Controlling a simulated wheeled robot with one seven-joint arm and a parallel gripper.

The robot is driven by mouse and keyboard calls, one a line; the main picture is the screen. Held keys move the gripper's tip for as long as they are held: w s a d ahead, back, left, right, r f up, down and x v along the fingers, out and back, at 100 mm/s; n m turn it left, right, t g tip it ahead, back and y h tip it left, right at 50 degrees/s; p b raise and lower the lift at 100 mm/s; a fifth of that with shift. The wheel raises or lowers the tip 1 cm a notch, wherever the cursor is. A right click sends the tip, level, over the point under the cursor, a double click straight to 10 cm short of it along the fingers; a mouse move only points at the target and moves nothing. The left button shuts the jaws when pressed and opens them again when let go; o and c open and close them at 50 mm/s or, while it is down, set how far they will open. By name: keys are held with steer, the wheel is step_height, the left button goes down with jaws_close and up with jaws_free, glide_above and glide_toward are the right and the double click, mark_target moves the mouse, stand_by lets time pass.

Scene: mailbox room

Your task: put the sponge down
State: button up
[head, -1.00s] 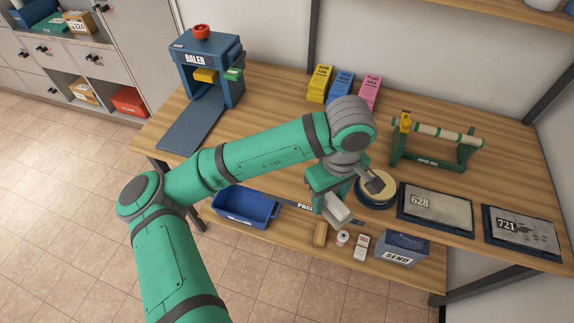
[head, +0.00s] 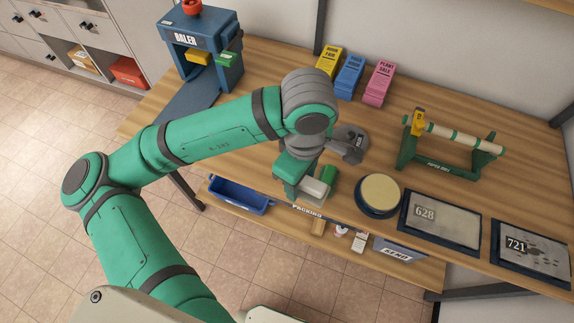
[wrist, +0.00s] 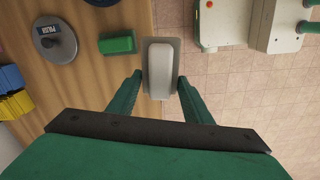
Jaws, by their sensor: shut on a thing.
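My gripper (wrist: 160,82) is shut on a pale, rounded block with a grey base, the sponge (wrist: 159,58). The sponge also shows in the head view (head: 316,189), near the front edge of the wooden table (head: 270,105). I cannot tell how high the sponge is held.
A green block (wrist: 118,42) lies on the table beside the sponge. A grey disc with a handle (wrist: 55,37) is farther in. A round tan pad (head: 380,194) and plates 628 (head: 440,222) and 721 (head: 531,252) stand right. A blue bin (head: 238,197) is below.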

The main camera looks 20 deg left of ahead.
steer(key=shift+s+a, duration=0.15)
steer(key=shift+a, duration=0.15)
steer(key=w+a+f, duration=0.3)
steer(key=w+a, duration=0.1)
steer(key=w, duration=0.2)
steer(key=shift+a+f+n, duration=0.3)
steer(key=shift+a, duration=0.1)
steer(key=w+a+f, duration=0.2)
steer(key=f, duration=0.1)
steer(key=w+a+f, duration=0.1)
steer(key=w+f, duration=0.1)
steer(key=shift+f, duration=0.2)
steer(key=shift+a+f, duration=0.15)
steer(key=shift+f, duration=0.05)
steer(key=shift+w+a+f, duration=0.1)
steer(key=shift+w+f, duration=0.05)
steer(key=shift+f, duration=0.75)
steer(key=shift+w+f, duration=0.1)
steer(key=shift+f, duration=0.75)
steer(key=shift+f, duration=0.15)
steer(key=o, duration=1.4)
